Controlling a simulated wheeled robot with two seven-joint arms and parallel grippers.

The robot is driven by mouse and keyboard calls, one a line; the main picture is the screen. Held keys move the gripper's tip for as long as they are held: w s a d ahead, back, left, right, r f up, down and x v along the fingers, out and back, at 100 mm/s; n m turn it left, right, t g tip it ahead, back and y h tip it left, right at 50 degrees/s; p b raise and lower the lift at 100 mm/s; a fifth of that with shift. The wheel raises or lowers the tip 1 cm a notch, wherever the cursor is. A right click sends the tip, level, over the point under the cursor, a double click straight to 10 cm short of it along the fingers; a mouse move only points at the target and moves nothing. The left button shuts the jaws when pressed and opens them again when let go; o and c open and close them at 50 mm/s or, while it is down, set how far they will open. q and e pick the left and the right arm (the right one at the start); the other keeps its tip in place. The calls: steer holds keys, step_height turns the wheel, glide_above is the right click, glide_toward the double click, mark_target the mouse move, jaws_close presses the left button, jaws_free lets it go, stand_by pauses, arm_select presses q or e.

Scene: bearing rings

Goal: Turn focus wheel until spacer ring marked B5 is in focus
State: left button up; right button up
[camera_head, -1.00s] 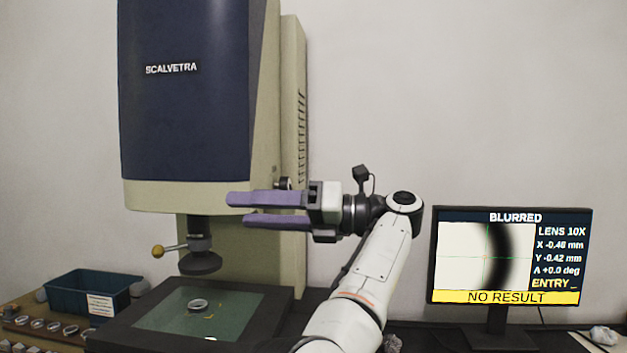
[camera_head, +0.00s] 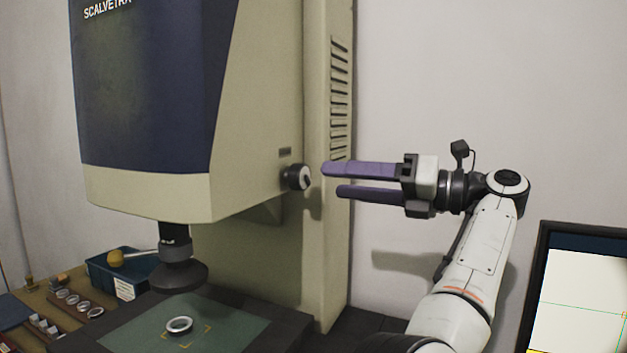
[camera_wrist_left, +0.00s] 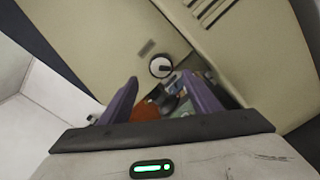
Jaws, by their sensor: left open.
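The focus wheel (camera_head: 297,177) is a dark knob with a pale face on the side of the beige microscope housing. It also shows in the left wrist view (camera_wrist_left: 161,67), beyond and between the fingertips. My left gripper (camera_head: 331,180) has two purple fingers, apart and empty, pointing left just right of the wheel in the head view; its fingers also show in the wrist view (camera_wrist_left: 160,78). A grey spacer ring (camera_head: 179,325) lies on the green stage plate under the lens; no marking is readable. The monitor (camera_head: 585,285) is partly cut off at the right. My right gripper is not in view.
The lens (camera_head: 178,275) hangs above the stage (camera_head: 238,310). A blue bin (camera_head: 125,272) and a wooden board (camera_head: 50,312) with several rings stand at left.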

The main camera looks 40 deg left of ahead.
mark_target(307, 178)
arm_select(q)
steer(key=x, duration=0.6)
steer(key=shift+w, duration=0.1)
steer(key=shift+a, duration=0.65)
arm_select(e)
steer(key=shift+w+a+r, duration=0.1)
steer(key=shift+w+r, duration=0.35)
arm_select(q)
steer(key=shift+c, duration=0.4)
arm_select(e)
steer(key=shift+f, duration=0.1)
arm_select(q)
steer(key=c, duration=1)
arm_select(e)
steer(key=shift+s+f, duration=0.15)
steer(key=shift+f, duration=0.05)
